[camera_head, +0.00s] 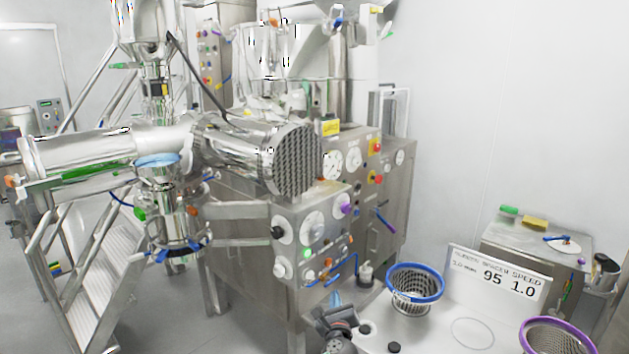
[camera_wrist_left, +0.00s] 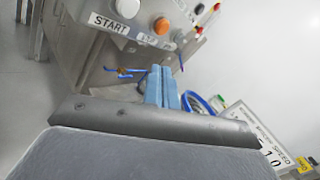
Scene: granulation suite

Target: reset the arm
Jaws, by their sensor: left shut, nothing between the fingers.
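My left gripper (camera_head: 336,299) shows at the bottom middle of the head view, in front of the steel control panel and left of the white table. Its blue fingers stand upright, close together. In the left wrist view the blue fingers (camera_wrist_left: 161,86) are side by side with nothing between them. The gripper is shut and empty. My right gripper is not in view.
A blue-rimmed mesh basket (camera_head: 415,286) stands on the white table (camera_head: 422,330), right of my left gripper. A purple-rimmed basket (camera_head: 556,338) is at the right corner. A sign (camera_head: 496,280) stands behind. The control panel (camera_head: 312,243) rises close behind the gripper.

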